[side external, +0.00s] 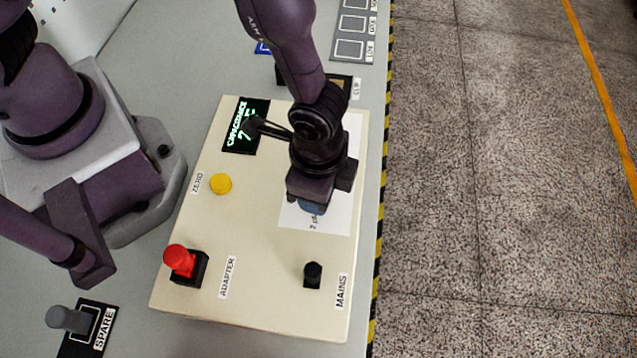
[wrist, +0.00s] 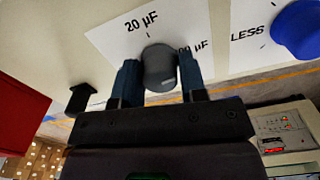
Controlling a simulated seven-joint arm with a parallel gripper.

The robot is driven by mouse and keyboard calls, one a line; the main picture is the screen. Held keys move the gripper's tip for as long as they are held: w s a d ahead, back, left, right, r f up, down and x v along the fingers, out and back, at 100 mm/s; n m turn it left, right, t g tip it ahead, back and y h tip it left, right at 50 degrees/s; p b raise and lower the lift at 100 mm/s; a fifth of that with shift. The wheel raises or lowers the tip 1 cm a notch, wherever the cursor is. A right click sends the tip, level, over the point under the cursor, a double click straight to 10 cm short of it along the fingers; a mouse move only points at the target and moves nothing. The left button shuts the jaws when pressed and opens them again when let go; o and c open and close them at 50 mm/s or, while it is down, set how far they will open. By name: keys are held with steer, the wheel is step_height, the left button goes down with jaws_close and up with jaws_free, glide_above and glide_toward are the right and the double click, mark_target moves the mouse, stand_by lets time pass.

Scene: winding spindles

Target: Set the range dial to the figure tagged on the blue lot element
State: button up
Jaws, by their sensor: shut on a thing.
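My gripper (side external: 311,207) points down over the cream panel (side external: 240,270). In the wrist view its blue fingers stand on both sides of a grey round dial knob (wrist: 159,68) and are shut on it. The dial's white scale card (side external: 343,215) carries "20 µF" ahead of the knob in the wrist view and a partly hidden "..00 µF" to its right. The knob's pointer direction cannot be made out. A black display (side external: 235,140) reads "CAPACITANCE" in green; my arm partly covers its figures. No tagged blue lot element can be made out clearly.
The panel holds a yellow ZERO button (side external: 221,184), a red-topped ADAPTER part (side external: 178,258) and a black MAINS switch (side external: 313,273). A SPARE lever (side external: 68,319) stands at lower left. A blue knob (wrist: 297,30) by "LESS" is right in the wrist view.

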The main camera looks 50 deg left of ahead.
steer(key=shift+m, duration=1)
steer(key=o, duration=0.9)
step_height(320, 180, up, 13)
